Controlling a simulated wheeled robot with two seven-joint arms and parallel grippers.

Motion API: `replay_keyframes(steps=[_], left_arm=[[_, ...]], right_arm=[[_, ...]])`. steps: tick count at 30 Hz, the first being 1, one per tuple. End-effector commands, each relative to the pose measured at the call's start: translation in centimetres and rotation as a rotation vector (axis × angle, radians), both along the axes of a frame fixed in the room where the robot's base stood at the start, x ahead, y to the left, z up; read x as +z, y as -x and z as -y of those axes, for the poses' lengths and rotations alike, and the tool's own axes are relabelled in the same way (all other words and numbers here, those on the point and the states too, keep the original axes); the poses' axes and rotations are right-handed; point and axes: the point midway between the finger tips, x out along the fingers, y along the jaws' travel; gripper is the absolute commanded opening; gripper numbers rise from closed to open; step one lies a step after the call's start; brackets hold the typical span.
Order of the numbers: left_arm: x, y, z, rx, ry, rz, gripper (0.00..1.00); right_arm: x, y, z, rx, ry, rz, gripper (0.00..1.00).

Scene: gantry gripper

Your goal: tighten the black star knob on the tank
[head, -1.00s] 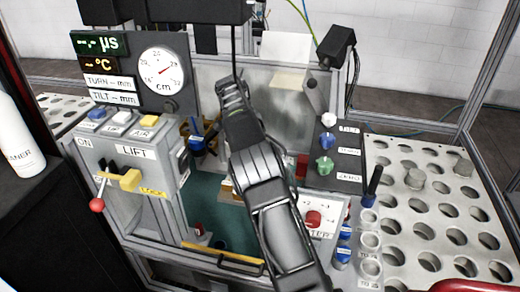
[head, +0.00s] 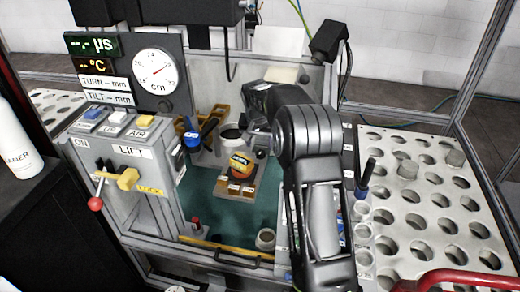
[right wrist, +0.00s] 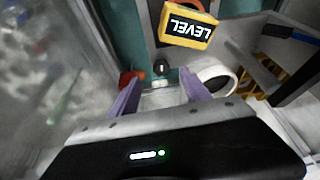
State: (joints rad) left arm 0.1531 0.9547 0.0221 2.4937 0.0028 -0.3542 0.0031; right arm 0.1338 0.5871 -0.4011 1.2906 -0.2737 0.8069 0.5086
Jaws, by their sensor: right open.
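A small, dark, rounded knob (head: 261,154) shows in the head view inside the tank, right of the yellow LEVEL block (head: 240,163). What looks like the same knob (right wrist: 162,67) is in the right wrist view, just beyond the fingertips. Its star shape is too small to make out, so I cannot be sure it is the star knob. My right gripper (right wrist: 160,88) is open and empty, its two pale purple fingers apart, with the knob ahead of the gap. In the head view my arm covers much of the gripper. My left gripper is not in view.
A white cup (right wrist: 217,78) stands close to the right finger in the wrist view. A red part (right wrist: 131,78) is near the left finger. The LIFT control box (head: 130,160) stands left of the tank, and a perforated metal shelf (head: 425,200) lies right.

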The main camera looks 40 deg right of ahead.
Motion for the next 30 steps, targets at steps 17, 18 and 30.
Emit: replay_keyframes(steps=[17, 18, 30], left_arm=[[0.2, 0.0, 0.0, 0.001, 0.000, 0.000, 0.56], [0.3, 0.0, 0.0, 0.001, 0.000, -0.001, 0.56], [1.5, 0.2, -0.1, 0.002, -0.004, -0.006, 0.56]], right_arm=[[-0.4, -0.7, 0.6, 0.075, 0.036, 0.001, 0.56], [-0.7, -0.8, 0.7, 0.075, 0.036, 0.000, 0.56], [-5.9, -2.4, 2.2, 0.073, 0.037, 0.001, 0.56]])
